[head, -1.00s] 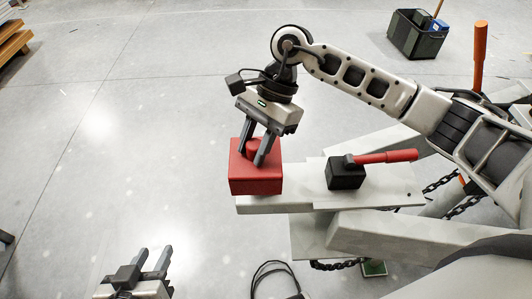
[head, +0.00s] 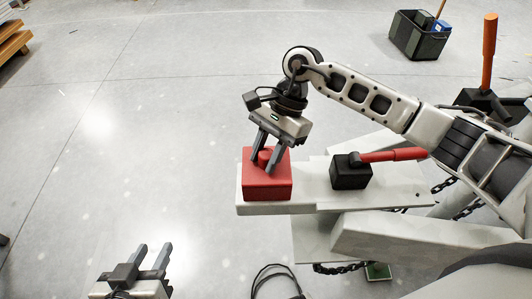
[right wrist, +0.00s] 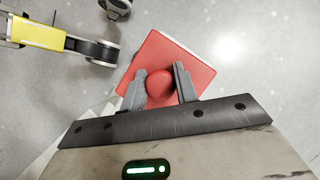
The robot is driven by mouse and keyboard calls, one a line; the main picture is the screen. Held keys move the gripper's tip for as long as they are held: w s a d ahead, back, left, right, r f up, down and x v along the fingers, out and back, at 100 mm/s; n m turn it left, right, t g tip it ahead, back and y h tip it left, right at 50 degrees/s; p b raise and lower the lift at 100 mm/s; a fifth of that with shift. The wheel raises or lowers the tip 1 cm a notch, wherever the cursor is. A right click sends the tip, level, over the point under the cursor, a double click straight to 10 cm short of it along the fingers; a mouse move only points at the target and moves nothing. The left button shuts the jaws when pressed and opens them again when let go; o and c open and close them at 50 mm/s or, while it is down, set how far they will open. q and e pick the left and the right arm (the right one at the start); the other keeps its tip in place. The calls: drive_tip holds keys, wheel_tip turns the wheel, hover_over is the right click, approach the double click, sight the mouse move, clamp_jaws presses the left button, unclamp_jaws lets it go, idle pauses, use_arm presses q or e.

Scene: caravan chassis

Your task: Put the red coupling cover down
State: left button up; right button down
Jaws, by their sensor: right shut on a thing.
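The red coupling cover (head: 267,186) is a red block with a round knob on top. It is at the left end of the pale drawbar (head: 310,206) in the head view. I cannot tell whether its underside touches the bar. My right gripper (head: 264,163) comes from above, tilted, and is shut on the knob. In the right wrist view the two fingers (right wrist: 160,79) stand on either side of the red knob (right wrist: 160,90), above the red top of the cover. My left gripper (head: 154,258) is open and empty, low over the floor at the lower left.
A black block with a red lever (head: 350,172) sits on the bar just right of the cover. An orange handle (head: 489,50) stands upright at the right. Chains hang below the bar. A dark crate (head: 417,38) stands on the floor behind.

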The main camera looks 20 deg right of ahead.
drive_tip(key=c, duration=1.1)
unclamp_jaws()
drive_tip(key=shift+r+p, duration=0.3)
drive_tip(key=shift+p, duration=0.15)
drive_tip(key=v, duration=1.1)
drive_tip(key=shift+w+d+r+b, duration=0.1)
drive_tip(key=shift+d+r+b, duration=0.15)
drive_tip(key=shift+r+b, duration=0.1)
drive_tip(key=shift+f, duration=0.1)
